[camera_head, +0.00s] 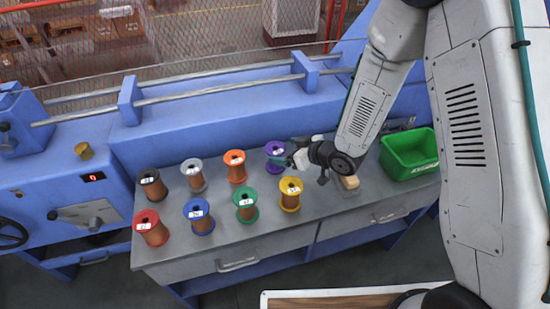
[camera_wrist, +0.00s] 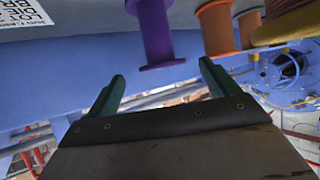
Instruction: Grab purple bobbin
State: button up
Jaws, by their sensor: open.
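The purple bobbin (camera_head: 274,148) stands upright at the back of the grey table in the head view, partly hidden by my gripper (camera_head: 289,152). In the wrist view the purple bobbin (camera_wrist: 154,35) is large, its flange just past the tips of my gripper (camera_wrist: 162,74). The two green fingers are apart, with nothing held between them. The bobbin lines up with the gap between them. I cannot tell whether a fingertip touches it.
Several other bobbins stand in two rows on the table (camera_head: 270,224); the orange bobbin (camera_head: 235,166) and yellow bobbin (camera_head: 290,193) are closest. The blue machine (camera_head: 215,110) runs along the back.

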aim_at(273, 149)
jog(key=x, duration=0.6)
jog(key=shift+w+a, duration=0.15)
jog(key=shift+a, duration=0.3)
jog(key=c, duration=1.1)
